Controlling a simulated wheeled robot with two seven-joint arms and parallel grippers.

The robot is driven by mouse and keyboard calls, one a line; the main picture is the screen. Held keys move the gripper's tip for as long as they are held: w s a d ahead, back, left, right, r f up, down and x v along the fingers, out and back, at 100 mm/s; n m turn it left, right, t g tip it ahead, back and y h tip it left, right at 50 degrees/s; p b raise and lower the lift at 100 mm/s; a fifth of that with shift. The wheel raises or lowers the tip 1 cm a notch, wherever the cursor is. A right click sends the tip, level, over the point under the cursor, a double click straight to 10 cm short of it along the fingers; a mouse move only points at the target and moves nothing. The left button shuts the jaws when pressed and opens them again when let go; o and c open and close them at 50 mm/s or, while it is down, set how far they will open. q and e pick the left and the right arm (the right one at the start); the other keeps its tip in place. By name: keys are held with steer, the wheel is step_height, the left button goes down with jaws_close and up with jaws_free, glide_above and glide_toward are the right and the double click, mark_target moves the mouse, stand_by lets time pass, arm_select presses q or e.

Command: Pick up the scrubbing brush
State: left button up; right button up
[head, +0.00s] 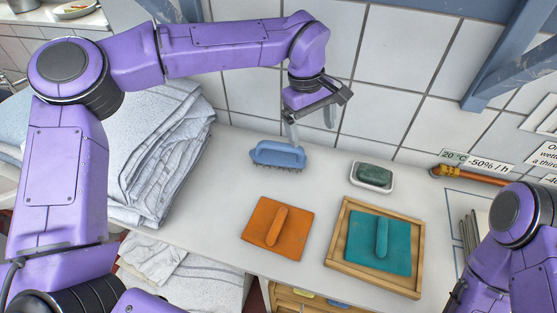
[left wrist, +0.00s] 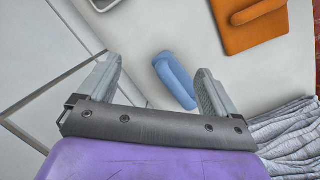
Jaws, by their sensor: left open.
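The blue scrubbing brush (head: 277,154), with a loop handle and dark bristles below, stands on the pale counter near the tiled wall. My left gripper (head: 312,128) is open and empty, above the counter just behind and right of the brush. One fingertip overlaps the brush's top in the head view; contact cannot be told. In the left wrist view the brush (left wrist: 175,80) shows beyond the open jaws (left wrist: 158,82), between the fingertips but nearer the right one. My right arm shows at the lower right; its gripper is not seen.
An orange float (head: 266,238) and a teal float (head: 361,250) on a wooden tray (head: 342,268) lie nearer the front. A green soap block (head: 374,175) in a white dish is to the right. Folded cloths (head: 165,140) are piled left. Counter around the brush is clear.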

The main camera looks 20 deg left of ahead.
mark_target(277, 143)
arm_select(q)
steer(key=a+n, duration=0.2)
steer(key=a, duration=0.1)
steer(key=w+a+f+n, duration=0.1)
steer(key=a+n, duration=0.1)
steer(key=a, duration=0.1)
steer(key=a+f+n, duration=0.1)
steer(key=a+n, duration=0.1)
steer(key=a, duration=0.1)
steer(key=shift+w+a+f+n, duration=0.15)
steer(key=shift+w+a+n, duration=0.05)
steer(key=shift+a+n, duration=0.1)
steer(key=shift+s+n, duration=0.15)
steer(key=shift+n, duration=0.65)
steer(key=shift+d+n, duration=0.2)
steer(key=shift+n, duration=0.2)
steer(key=shift+d+f+n, duration=0.2)
steer(key=shift+d+n, duration=0.05)
steer(key=shift+n, duration=0.05)
steer(key=f+p, duration=0.1)
steer(key=f, duration=0.3)
steer(key=f+p, duration=0.2)
steer(key=f, duration=0.3)
steer(key=shift+w+d+f, duration=0.15)
steer(key=shift+w, duration=0.05)
steer(key=shift+f, duration=0.4)
steer(key=c, duration=1.2)
arm_select(e)
step_height(277, 143, up, 2)
steer(key=shift+r, duration=0.15)
